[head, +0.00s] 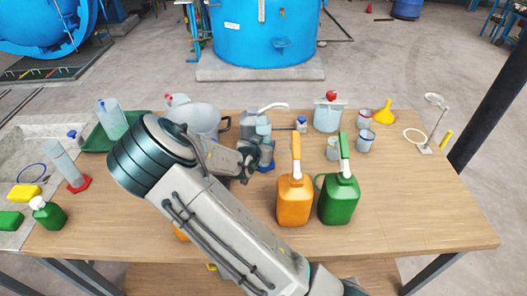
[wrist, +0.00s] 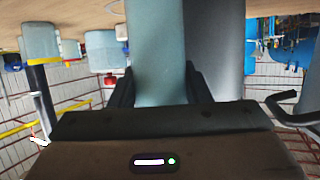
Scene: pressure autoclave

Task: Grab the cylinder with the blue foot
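The cylinder with the blue foot (head: 264,127) is pale and translucent and stands upright on the right of my gripper in the head view. Its blue foot shows low beside the gripper, and part of its body is hidden. My gripper (head: 255,155) is at the cylinder's middle. In the wrist view the pale blue-grey cylinder (wrist: 157,40) fills the gap between the two dark fingers of my gripper (wrist: 159,85), with no clear gap on either side. The foot is out of the wrist view. Whether the cylinder is off the table is unclear.
A similar cylinder with a red foot (head: 62,162) leans at the left. An orange jug (head: 294,203) and a green jug (head: 338,203) stand close right of the gripper. A grey pot (head: 203,117) stands behind. The wooden table (head: 420,205) is clear at the right.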

